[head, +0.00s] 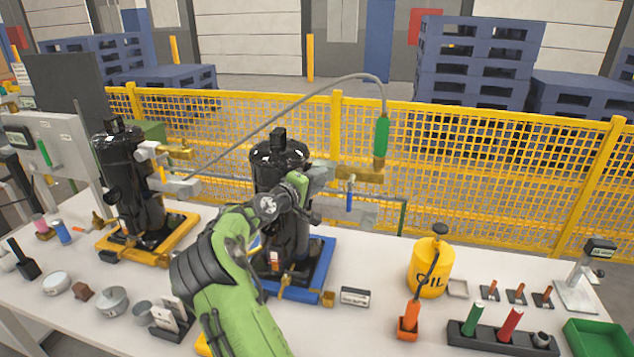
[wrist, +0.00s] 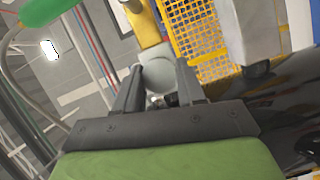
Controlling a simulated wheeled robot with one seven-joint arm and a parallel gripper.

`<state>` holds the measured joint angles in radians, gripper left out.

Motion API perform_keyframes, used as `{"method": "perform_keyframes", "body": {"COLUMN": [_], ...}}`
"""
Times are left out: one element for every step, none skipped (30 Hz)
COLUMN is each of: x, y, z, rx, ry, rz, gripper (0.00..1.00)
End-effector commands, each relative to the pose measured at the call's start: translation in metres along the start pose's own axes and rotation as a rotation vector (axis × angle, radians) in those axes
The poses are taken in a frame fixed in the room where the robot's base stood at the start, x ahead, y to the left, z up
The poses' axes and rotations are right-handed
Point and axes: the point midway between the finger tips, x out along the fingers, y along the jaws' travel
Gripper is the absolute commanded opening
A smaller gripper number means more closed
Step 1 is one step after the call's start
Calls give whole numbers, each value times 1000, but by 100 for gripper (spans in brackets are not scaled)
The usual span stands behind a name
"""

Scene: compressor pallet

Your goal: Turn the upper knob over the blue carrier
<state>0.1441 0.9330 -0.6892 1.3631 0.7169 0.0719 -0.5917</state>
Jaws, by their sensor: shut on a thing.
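The blue carrier (head: 322,258) stands on the white table and bears a tall black compressor (head: 279,158). A grey fitting and a brass valve body (head: 358,173) stick out to the right of the compressor's upper part. My green arm reaches up in front of the compressor, and my gripper (head: 310,187) is at this fitting. In the wrist view, the two dark fingers of my gripper (wrist: 160,74) are shut on a round light-grey knob (wrist: 160,77), one on each side. A yellow brass part (wrist: 143,25) is just above the knob. In the head view my arm hides the knob.
A hose with a green handle (head: 381,137) arches above the valve. A blue-handled lever (head: 349,197) hangs below it. A yellow carrier (head: 118,245) with another compressor is at left. A yellow oil can (head: 430,268) stands at right. Yellow mesh fence (head: 480,170) runs behind.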

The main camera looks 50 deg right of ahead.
Motion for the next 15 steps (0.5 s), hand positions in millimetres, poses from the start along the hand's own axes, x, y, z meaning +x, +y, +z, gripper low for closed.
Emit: {"method": "perform_keyframes", "body": {"x": [0, 0, 0, 0, 0, 0, 0, 0, 0, 0, 1, 0, 0, 0, 1], "y": [-1, -1, -1, -1, -1, 0, 0, 0, 0, 0, 0, 0, 0, 0, 0], "z": [1, 1, 0, 1, 1, 1, 1, 1, 1, 1, 2, 2, 2, 2, 2], "rx": [41, 68, 102, 129, 155, 190, 217, 242, 278, 304, 330, 365, 390, 415, 447], "ry": [-1, -1, 0, -1, -1, -2, -1, 0, -1, -1, -2, -2, -2, -2, -1], "rz": [-19, -30, -45, -56, -67, -81, -92, -103, -117, -127, -139, -153, -164, -174, -187], "gripper": [9, 9, 9, 9, 9, 9, 9, 9, 9, 9, 9, 9, 9, 9, 9]}}
